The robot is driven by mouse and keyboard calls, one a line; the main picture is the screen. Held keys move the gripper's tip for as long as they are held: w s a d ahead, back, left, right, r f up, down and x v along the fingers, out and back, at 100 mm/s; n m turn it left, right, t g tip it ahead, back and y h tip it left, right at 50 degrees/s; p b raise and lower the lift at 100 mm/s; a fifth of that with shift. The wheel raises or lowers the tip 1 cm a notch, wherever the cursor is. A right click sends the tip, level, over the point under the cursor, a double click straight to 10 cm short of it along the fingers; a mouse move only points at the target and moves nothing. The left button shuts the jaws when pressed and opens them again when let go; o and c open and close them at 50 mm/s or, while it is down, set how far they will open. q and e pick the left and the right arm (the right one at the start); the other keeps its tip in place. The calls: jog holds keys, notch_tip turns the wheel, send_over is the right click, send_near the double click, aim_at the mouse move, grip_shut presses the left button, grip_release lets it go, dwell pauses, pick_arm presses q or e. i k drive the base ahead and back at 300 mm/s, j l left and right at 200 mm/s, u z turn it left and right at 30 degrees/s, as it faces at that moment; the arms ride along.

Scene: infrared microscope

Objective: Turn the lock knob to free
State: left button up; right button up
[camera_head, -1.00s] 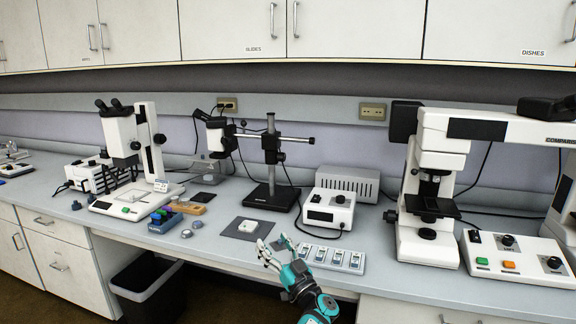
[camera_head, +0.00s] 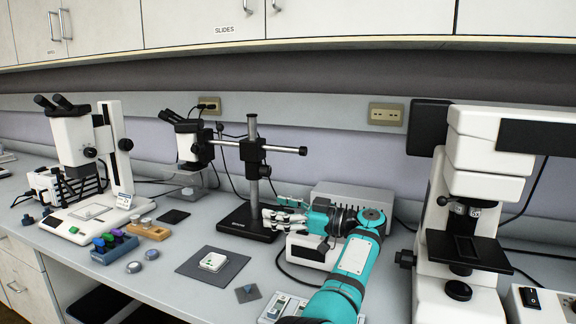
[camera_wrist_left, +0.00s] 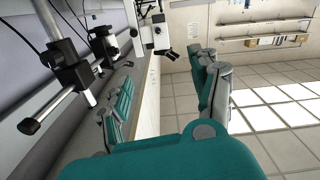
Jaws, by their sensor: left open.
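The boom-stand microscope has a grey vertical post (camera_head: 254,130) on a black base (camera_head: 248,222) and a horizontal rod through a dark clamp (camera_head: 252,150). A dark knob (camera_head: 265,171) sits just below the clamp on the post's right side. The rod ends in a black cap (camera_head: 303,151). No label shows which of these is the lock knob. The stand's clamp (camera_wrist_left: 75,75) and rod end also show at the left of the left wrist view. My left gripper (camera_head: 275,216) is open and empty, in front of the post's lower part and below the knob. My right gripper is out of view.
A grey control box (camera_head: 356,196) and a white one (camera_head: 308,250) stand partly behind my left arm. A comparison microscope (camera_head: 470,200) stands to the right. A dark mat (camera_head: 187,266) with a white dish lies in front of the stand. Cables hang behind.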

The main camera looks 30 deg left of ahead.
aim_at(265, 170)
jog(key=i, duration=0.85)
